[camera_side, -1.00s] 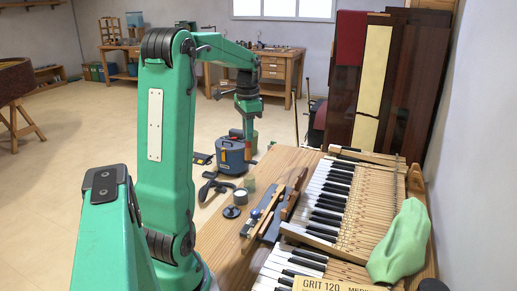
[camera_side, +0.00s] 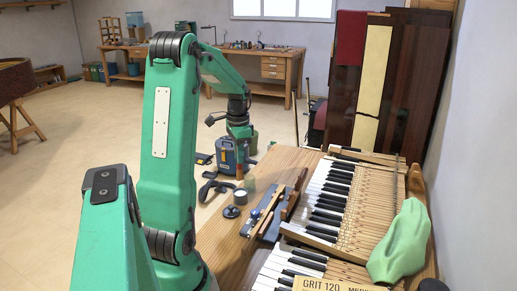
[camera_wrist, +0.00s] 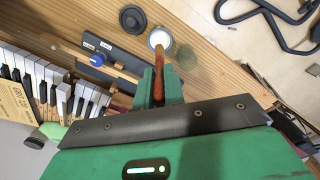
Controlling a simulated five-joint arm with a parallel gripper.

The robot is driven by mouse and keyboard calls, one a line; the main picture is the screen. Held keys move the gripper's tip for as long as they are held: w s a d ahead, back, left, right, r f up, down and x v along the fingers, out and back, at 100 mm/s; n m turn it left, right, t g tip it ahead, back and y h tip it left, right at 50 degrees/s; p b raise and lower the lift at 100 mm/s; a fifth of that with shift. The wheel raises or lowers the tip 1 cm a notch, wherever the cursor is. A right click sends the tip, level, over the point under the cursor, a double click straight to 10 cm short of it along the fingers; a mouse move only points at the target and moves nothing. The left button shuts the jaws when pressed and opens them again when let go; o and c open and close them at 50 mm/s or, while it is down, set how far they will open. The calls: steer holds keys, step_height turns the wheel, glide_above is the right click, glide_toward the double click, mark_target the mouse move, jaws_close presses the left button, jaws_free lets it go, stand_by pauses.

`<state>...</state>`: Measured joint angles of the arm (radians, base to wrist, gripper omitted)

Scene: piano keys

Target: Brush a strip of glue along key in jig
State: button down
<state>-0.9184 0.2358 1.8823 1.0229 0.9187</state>
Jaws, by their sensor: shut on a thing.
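My gripper (camera_wrist: 159,82) is shut on a brush (camera_wrist: 159,60) with a reddish-brown handle, whose tip points towards the glue jar (camera_wrist: 160,38) with white contents. In the side view my gripper (camera_side: 240,158) is above the jar (camera_side: 241,197), with the brush (camera_side: 240,172) hanging below it. I cannot tell whether the bristles are in the glue. The dark jig (camera_side: 250,229) holds a wooden key (camera_side: 268,212), to the right of the jar. It also shows in the wrist view as the jig (camera_wrist: 122,58) and key (camera_wrist: 116,68), with a blue knob (camera_wrist: 97,60).
A black lid (camera_side: 231,211) lies beside the jar. The keyboard (camera_side: 325,205) and a green cloth (camera_side: 402,243) are to the right on the wooden bench (camera_side: 218,238). A black looped item (camera_side: 212,189) lies left of the bench.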

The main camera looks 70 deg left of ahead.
mark_target(240, 179)
steer(key=shift+f, duration=0.15)
steer(key=shift+f, duration=2.8)
steer(key=shift+f, duration=0.65)
stand_by(0.7)
steer(key=shift+r, duration=3.6)
steer(key=shift+r, duration=0.1)
